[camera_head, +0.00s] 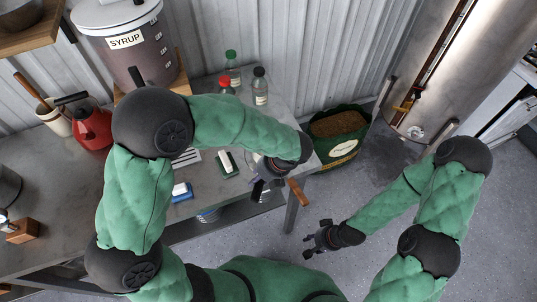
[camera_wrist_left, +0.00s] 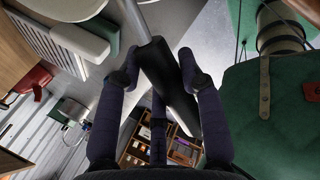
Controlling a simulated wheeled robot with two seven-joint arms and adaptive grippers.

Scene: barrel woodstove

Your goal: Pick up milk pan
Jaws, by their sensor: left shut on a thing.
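My left gripper (camera_head: 268,178) is at the right end of the workbench, partly hidden by its own wrist. In the left wrist view its fingers (camera_wrist_left: 160,68) are closed on a black handle (camera_wrist_left: 168,82) with a grey metal shank. I take this for the milk pan's handle; the pan's bowl cannot be made out clearly. My right gripper (camera_head: 318,238) is over the floor, right of the bench, with its fingers apart and nothing in them.
A wooden handle (camera_head: 298,192) sticks out beside my left gripper. A green brush (camera_head: 228,165) and a blue brush (camera_head: 181,192) lie on the bench (camera_head: 65,185). Bottles (camera_head: 260,86), a red kettle (camera_head: 92,127) and a syrup barrel (camera_head: 125,45) stand behind. A green sack (camera_head: 338,152) is on the floor.

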